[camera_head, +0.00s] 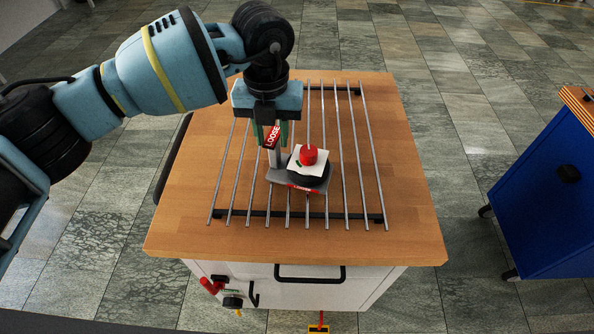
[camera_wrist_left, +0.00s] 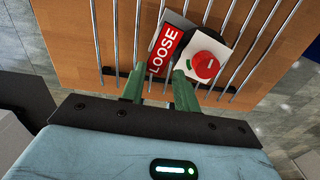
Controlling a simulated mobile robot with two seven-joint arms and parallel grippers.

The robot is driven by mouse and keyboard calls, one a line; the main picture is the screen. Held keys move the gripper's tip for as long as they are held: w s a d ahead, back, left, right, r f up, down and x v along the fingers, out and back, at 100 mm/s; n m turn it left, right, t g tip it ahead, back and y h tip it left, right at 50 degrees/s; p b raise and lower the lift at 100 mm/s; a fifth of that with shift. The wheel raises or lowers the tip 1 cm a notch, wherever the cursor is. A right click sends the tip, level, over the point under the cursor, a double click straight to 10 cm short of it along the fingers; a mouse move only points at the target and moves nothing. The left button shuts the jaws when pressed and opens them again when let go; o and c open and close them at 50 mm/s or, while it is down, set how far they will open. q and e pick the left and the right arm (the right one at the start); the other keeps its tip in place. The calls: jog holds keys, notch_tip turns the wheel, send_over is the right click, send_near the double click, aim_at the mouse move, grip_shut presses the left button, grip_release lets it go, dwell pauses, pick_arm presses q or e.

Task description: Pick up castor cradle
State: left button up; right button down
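The castor cradle (camera_head: 281,176) stands on the metal rods of the cart top. It has a grey base, an upright post with a red "LOOSE" label, and a white plate with a red knob (camera_head: 309,155) over a dark round body. In the left wrist view, the label (camera_wrist_left: 165,50) lies just beyond the fingertips and the knob (camera_wrist_left: 205,65) is to its right. My left gripper (camera_head: 271,139) points down over the post, its green fingers on either side of the label. The fingers (camera_wrist_left: 159,75) stand apart; no firm contact shows. My right gripper is out of view.
Parallel metal rods (camera_head: 363,160) form a rack on the wooden cart top (camera_head: 413,215). A black handle (camera_head: 310,280) and red fittings are on the cart's front. A blue cabinet (camera_head: 545,195) stands at the right. Tiled floor is clear between them.

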aim_at(273, 136)
pick_arm(q)
jog(key=shift+r, duration=0.9)
